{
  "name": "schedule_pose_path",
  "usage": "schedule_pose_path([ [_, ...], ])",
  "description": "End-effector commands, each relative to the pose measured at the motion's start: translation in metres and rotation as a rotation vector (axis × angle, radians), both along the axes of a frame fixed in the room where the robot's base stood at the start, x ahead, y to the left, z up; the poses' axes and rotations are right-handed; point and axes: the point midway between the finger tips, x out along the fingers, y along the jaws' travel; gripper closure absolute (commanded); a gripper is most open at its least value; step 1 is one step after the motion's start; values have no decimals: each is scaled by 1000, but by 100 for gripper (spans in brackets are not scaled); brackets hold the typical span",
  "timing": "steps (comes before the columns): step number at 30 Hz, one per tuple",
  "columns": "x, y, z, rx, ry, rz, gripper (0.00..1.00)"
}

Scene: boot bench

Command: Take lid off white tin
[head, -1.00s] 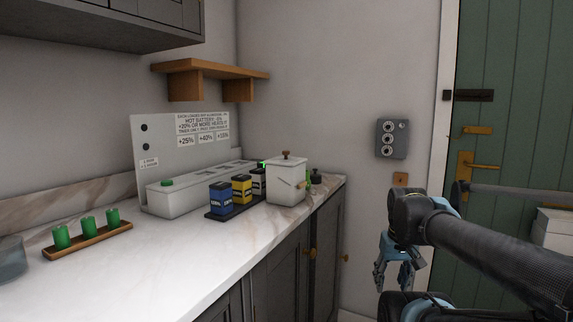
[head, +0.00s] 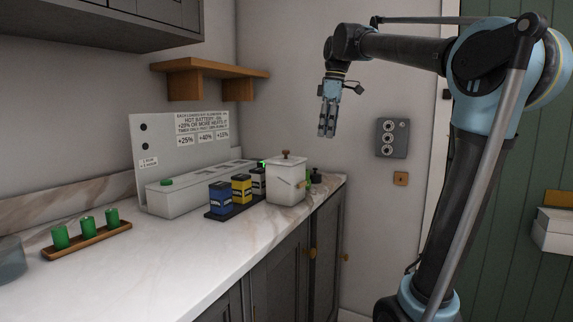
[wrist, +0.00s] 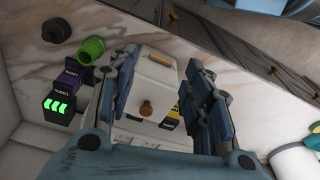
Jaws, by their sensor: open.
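The white tin (head: 286,184) stands upright on the counter near its right end. Its lid (head: 287,160) is on, with a small brown knob on top. The tin also shows in the wrist view (wrist: 155,72), seen from above between the fingers, with the knob (wrist: 146,108) facing me. My gripper (head: 326,134) hangs fingers down, above and to the right of the tin, apart from it.
Blue and yellow boxes (head: 220,198) stand on a dark tray left of the tin. Behind is a long white charger (head: 190,190). Green cylinders (head: 86,230) stand on a wooden tray. A wooden shelf (head: 210,70) juts from the wall. The front counter (head: 170,255) is clear.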

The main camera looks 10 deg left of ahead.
Motion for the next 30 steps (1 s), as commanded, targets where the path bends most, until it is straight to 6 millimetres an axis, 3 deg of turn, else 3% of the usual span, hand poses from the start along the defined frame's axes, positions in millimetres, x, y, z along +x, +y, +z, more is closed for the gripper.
schedule_pose_path([
  [1,9,16,16,2,1,67,54],
  [6,28,61,58,10,7,291,54],
  [12,38,100,89,20,9,487,54],
  [15,40,111,96,24,9,544,54],
  [20,41,119,96,26,9,579,54],
  [30,37,124,48,26,10,578,54],
])
